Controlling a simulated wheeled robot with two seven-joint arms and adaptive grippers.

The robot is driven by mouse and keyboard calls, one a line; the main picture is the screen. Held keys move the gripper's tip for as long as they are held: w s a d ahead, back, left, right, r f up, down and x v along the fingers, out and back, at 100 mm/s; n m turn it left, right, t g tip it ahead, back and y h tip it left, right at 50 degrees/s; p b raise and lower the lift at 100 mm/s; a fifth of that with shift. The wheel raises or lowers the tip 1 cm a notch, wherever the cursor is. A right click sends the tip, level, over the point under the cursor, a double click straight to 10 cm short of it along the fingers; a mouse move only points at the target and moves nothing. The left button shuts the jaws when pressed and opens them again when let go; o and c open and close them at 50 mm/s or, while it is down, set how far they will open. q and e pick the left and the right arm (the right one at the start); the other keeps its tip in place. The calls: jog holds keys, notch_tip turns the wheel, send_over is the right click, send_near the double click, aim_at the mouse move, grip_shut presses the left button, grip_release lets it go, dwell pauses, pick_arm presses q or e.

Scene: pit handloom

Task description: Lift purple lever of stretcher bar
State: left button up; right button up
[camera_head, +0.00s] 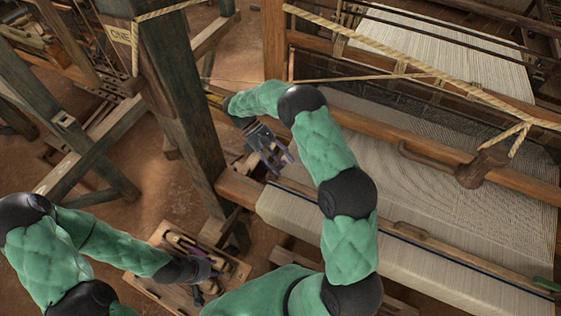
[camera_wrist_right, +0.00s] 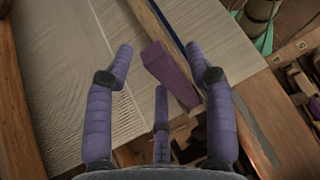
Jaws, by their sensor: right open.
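The purple lever (camera_wrist_right: 170,72) is a flat, tapered piece lying at the cloth's edge in the right wrist view. It is in line with a narrow wooden stretcher bar with a dark edge (camera_wrist_right: 150,17). My right gripper (camera_wrist_right: 159,50) is open, with its purple fingers spread on both sides of the lever; its third finger overlaps the lever's lower side in the picture. I cannot tell whether they touch. In the head view my right gripper (camera_head: 272,150) is beside the loom's left post, and the lever is not clearly distinguishable. My left gripper (camera_head: 203,268) is low at the left; its fingers are unclear.
Pale woven cloth (camera_head: 330,228) covers the front beam. A thick wooden post (camera_head: 180,100) stands close left of my right gripper. A wooden tray with tools (camera_head: 160,292) lies below my left gripper. Ropes (camera_head: 400,55) and a wooden beater (camera_head: 430,153) cross the loom.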

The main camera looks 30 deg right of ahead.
jog(key=v, duration=0.7)
jog(key=shift+w, duration=0.25)
jog(key=shift+r, duration=0.15)
